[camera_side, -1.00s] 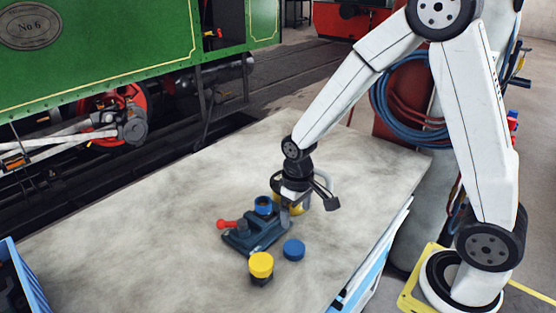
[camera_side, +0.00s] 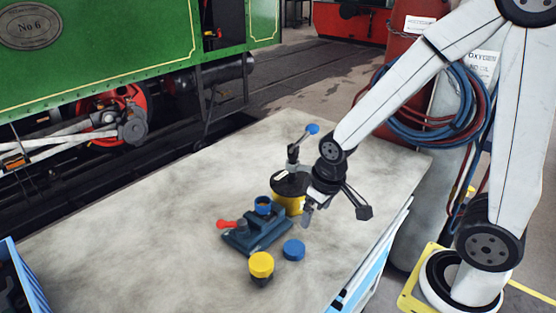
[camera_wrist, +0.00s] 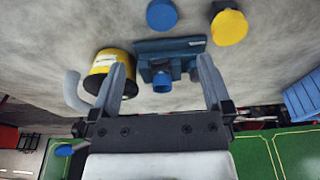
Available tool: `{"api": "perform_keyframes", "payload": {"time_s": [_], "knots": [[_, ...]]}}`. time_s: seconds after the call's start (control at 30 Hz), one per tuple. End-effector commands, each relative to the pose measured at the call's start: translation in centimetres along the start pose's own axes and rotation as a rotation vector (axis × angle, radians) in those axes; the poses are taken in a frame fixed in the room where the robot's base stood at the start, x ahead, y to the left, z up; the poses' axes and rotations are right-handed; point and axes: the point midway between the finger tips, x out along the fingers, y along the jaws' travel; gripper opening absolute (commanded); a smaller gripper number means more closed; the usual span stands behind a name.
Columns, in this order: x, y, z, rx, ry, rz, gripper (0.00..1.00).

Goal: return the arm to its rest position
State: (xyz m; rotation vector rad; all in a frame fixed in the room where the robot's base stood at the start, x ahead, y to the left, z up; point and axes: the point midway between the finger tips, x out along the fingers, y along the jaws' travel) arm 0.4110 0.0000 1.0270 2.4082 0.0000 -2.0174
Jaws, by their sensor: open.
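My gripper (camera_side: 312,210) is raised above the right part of the stone-topped bench (camera_side: 120,220), to the right of the dark blue vise. In the wrist view my gripper (camera_wrist: 162,88) has its two fingers wide apart with nothing between them held. My arm reaches in from the right side of the side view, bent at its joints.
The vise (camera_side: 257,235) with a red handle knob holds a blue cup-like part (camera_side: 263,205). A blue disc (camera_side: 294,250) and a yellow-capped piece (camera_side: 261,264) lie in front. A blue crate (camera_side: 30,280) is at left.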

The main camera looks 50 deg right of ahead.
Motion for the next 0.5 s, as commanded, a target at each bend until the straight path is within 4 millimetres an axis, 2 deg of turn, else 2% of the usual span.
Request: {"api": "perform_keyframes", "payload": {"time_s": [0.2, 0.5], "knots": [[-1.0, 0.0, 1.6, 0.000, 0.052, 0.000, 1.00], [-1.0, 0.0, 1.8, 0.000, 0.056, 0.000, 1.00]]}}
